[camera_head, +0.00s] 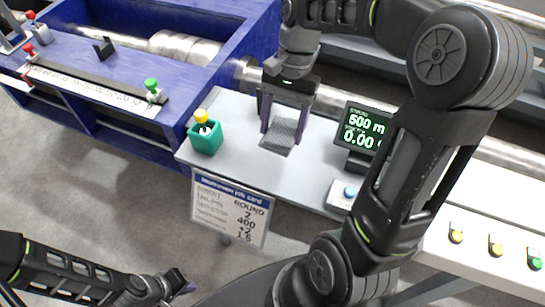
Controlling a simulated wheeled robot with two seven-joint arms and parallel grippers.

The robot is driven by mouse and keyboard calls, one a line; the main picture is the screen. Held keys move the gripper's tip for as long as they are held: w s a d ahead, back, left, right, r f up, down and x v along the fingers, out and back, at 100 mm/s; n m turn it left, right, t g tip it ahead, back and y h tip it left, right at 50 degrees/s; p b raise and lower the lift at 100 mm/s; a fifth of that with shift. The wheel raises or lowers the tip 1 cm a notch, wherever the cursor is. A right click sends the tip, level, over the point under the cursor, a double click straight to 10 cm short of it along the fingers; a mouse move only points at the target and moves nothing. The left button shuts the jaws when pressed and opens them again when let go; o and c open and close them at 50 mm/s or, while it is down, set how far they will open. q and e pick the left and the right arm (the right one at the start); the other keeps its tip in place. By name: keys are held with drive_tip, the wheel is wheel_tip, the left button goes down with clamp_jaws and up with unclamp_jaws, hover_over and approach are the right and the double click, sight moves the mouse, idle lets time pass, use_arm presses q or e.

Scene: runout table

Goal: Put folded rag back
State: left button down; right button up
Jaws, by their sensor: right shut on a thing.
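The folded rag (281,134) is a grey textured piece at the middle of the light grey table (240,150). My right gripper (282,127) comes down from above, with its purple fingers on either side of the rag, and is shut on it. The rag is at or just above the tabletop; I cannot tell which. My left gripper (184,286) is low at the left, over the floor and away from the table. Its fingers show too little to tell whether they are open.
A teal holder (205,138) with a yellow-topped piece stands left of the rag. A display (362,129) and a blue-button box (346,193) stand to the right. A card (230,209) hangs at the front edge. A blue machine frame (150,127) fills the upper left.

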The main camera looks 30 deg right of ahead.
drive_tip(key=shift+s, duration=0.15)
hover_over(279, 166)
drive_tip(key=d, duration=0.1)
drive_tip(key=shift+w+d+f, duration=0.1)
drive_tip(key=shift+w+f, duration=0.05)
drive_tip(key=shift+f, duration=0.9)
drive_tip(key=shift+w+f, duration=0.15)
drive_tip(key=shift+f, duration=0.85)
drive_tip(key=shift+w+d+f, duration=0.1)
drive_tip(key=shift+w+f, duration=0.05)
drive_tip(key=shift+f, duration=0.9)
drive_tip(key=shift+f, duration=0.1)
drive_tip(key=shift+f, duration=1.75)
drive_tip(key=shift+f, duration=0.2)
drive_tip(key=o, duration=1.3)
drive_tip(key=shift+r, duration=0.1)
